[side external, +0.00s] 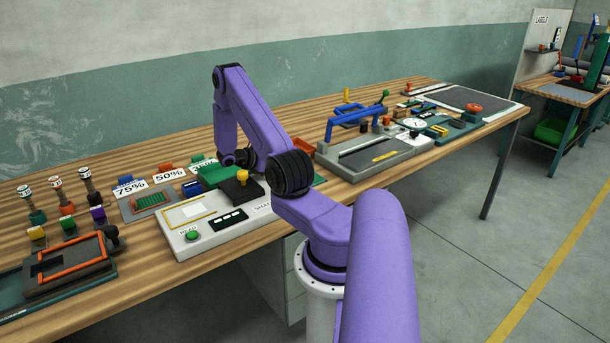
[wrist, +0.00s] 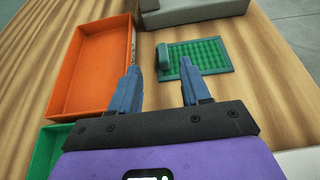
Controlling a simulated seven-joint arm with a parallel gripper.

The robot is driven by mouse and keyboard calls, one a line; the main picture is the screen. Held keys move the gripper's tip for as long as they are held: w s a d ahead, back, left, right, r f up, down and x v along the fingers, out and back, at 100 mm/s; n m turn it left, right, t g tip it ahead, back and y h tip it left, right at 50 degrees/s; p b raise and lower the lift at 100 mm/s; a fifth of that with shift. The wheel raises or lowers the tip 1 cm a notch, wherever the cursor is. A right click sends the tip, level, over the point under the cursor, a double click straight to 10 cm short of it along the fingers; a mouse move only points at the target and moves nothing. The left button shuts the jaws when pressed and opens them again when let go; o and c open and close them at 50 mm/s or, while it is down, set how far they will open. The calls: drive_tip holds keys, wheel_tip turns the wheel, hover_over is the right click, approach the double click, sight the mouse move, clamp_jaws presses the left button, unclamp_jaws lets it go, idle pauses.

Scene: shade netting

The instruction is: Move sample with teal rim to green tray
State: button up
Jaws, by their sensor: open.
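The sample with the teal rim (wrist: 210,56) is a flat green mesh rectangle on the wooden bench in the wrist view, with a raised teal bar at its left end. My gripper (wrist: 160,67) is open, its two blue-grey fingers apart and nothing between them; the fingertips appear near the bar end of the sample. The green tray (wrist: 42,150) shows only in part at the lower left of the wrist view. In the side external view my arm hides the fingers and most of the sample.
An orange tray (wrist: 72,60) lies left of the sample, beyond the green tray. A grey fixture (wrist: 195,12) stands just past the sample. In the side external view, a grey panel device (side external: 210,225) and a blue-handled press (side external: 375,157) flank my arm.

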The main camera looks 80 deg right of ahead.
drive_tip(key=shift+s+d+r, duration=0.1)
drive_tip(key=shift+d+r, duration=0.3)
drive_tip(key=shift+r, duration=0.15)
drive_tip(key=shift+s+d+r, duration=0.35)
drive_tip(key=shift+s+r, duration=0.05)
drive_tip(key=shift+r, duration=0.3)
drive_tip(key=shift+s+d+f, duration=0.15)
drive_tip(key=shift+s+f, duration=0.25)
drive_tip(key=shift+f, duration=0.15)
drive_tip(key=shift+s+d+f, duration=0.15)
drive_tip(key=shift+s+f, duration=0.25)
drive_tip(key=shift+f, duration=0.15)
wheel_tip(320, 180, down, 3)
drive_tip(key=shift+f, duration=0.2)
drive_tip(key=shift+x, duration=1.45)
drive_tip(key=shift+r, duration=0.2)
clamp_jaws()
